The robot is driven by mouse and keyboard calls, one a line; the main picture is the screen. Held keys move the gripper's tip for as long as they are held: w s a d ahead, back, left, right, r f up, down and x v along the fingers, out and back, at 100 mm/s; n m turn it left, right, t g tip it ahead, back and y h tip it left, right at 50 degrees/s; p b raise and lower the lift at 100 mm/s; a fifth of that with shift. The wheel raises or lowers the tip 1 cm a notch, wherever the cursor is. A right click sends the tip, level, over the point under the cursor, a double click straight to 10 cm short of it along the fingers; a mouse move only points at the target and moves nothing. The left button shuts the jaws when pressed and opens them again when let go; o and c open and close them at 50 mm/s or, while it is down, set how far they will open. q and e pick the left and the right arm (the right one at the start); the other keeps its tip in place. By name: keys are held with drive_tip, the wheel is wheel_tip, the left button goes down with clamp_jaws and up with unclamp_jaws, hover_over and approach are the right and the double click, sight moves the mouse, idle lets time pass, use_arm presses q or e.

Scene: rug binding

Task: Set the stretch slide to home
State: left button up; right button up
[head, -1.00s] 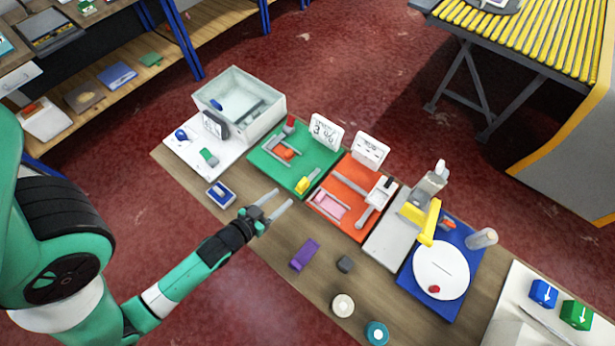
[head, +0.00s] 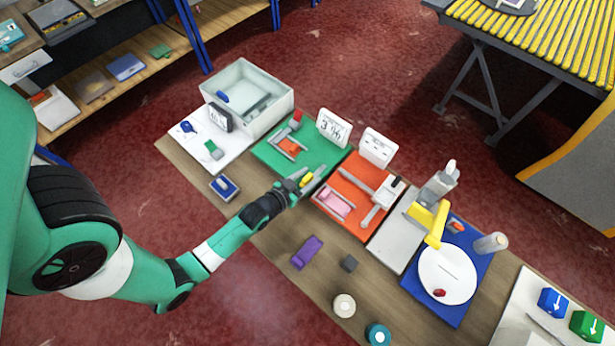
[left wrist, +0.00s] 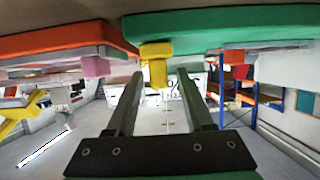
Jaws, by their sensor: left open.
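The green board (head: 322,158) carries a sign reading 3 % (head: 333,127), a grey frame with an orange block (head: 289,146), and a yellow handle (head: 307,180) at its front edge. I take the yellow handle to be the stretch slide's. My left gripper (head: 300,180) is open at this handle. In the left wrist view, which looks upside down, the yellow handle (left wrist: 157,72) shows between the two open fingertips (left wrist: 160,78). I cannot tell whether the fingers touch it. The slide's home mark is too small to make out. My right gripper is not in view.
The red board (head: 357,223) with a pink block lies just right of the gripper. A blue and white block (head: 225,187) lies to the left. A pale bin (head: 270,119) stands behind left.

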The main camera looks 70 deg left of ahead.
use_arm(q)
clamp_jaws()
idle(1.3)
